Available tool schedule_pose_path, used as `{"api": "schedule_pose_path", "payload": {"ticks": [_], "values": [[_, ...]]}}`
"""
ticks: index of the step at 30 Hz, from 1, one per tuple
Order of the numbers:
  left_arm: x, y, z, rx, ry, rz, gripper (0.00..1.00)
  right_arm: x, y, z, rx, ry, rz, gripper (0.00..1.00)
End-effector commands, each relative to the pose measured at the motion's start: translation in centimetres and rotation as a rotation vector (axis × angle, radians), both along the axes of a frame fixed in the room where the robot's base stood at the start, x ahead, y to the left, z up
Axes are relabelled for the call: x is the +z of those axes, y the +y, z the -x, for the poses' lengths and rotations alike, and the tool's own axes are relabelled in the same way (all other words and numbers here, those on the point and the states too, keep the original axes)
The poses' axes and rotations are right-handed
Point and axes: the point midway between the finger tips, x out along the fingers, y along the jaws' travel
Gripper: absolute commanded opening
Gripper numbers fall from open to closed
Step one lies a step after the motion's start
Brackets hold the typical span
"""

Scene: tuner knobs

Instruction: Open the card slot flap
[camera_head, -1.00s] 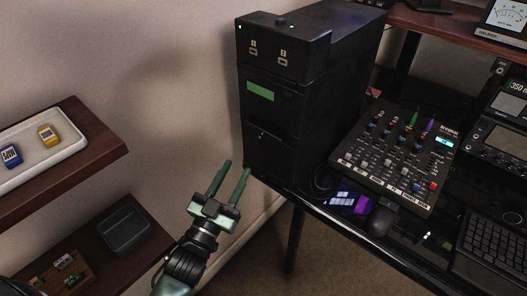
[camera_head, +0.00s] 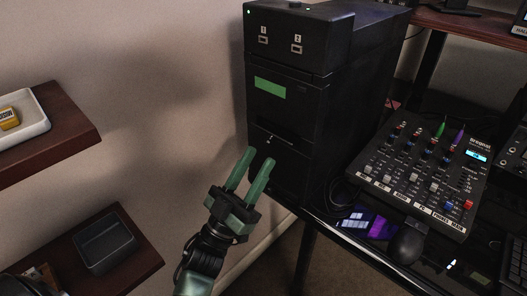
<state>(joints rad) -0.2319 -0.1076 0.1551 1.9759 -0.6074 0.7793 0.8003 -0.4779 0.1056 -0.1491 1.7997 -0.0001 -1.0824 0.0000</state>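A tall black computer tower (camera_head: 283,108) stands at the left end of the black desk. Its top section carries two small slots labelled 1 (camera_head: 263,40) and 2 (camera_head: 297,48). A green label (camera_head: 270,89) sits on the panel below, and lower down is a dark recess with a small silver detail. I cannot tell which part is the card slot flap. My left gripper (camera_head: 255,167) has two green fingers set apart, with nothing between them. It points up at the tower's lower front and overlaps it in the picture. My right gripper is not in view.
A mixer (camera_head: 423,172) with knobs stands on the desk right of the tower, with a black mouse (camera_head: 406,243) in front of it. Wooden shelves at left hold a white tray (camera_head: 38,131) and a dark bin (camera_head: 104,244). The space between shelves and tower is open.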

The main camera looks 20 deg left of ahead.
Motion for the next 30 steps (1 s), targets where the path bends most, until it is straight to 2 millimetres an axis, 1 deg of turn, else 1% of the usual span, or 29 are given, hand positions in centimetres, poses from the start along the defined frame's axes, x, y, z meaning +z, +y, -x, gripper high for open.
{"api": "schedule_pose_path", "payload": {"ticks": [1, 6, 16, 17, 18, 20, 27, 28, 30], "values": [[0.8, -0.2, -0.5, 0.000, -0.004, 0.000, 0.36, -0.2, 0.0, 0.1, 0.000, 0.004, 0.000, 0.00], [1.8, -0.6, -1.6, 0.000, -0.001, -0.001, 0.36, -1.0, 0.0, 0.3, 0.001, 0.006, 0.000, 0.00], [2.0, -0.7, -1.9, 0.001, 0.001, 0.000, 0.36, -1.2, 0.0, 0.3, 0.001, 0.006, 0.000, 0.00], [2.0, -0.7, -1.9, 0.001, 0.001, 0.000, 0.27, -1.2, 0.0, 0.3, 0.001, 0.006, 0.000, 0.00], [2.0, -0.7, -1.9, 0.001, 0.001, -0.001, 0.16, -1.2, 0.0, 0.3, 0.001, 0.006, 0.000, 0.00], [2.0, -0.7, -1.9, 0.001, 0.001, -0.001, 0.00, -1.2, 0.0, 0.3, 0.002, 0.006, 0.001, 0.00], [1.9, -0.7, -1.9, 0.001, -0.003, 0.000, 0.00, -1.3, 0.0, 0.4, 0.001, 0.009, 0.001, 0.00], [1.8, -0.7, -1.9, 0.001, -0.006, 0.001, 0.00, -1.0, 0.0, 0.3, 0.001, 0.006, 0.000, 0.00], [1.6, -0.8, -2.0, -0.001, -0.018, 0.006, 0.00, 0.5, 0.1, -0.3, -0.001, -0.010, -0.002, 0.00]]}}
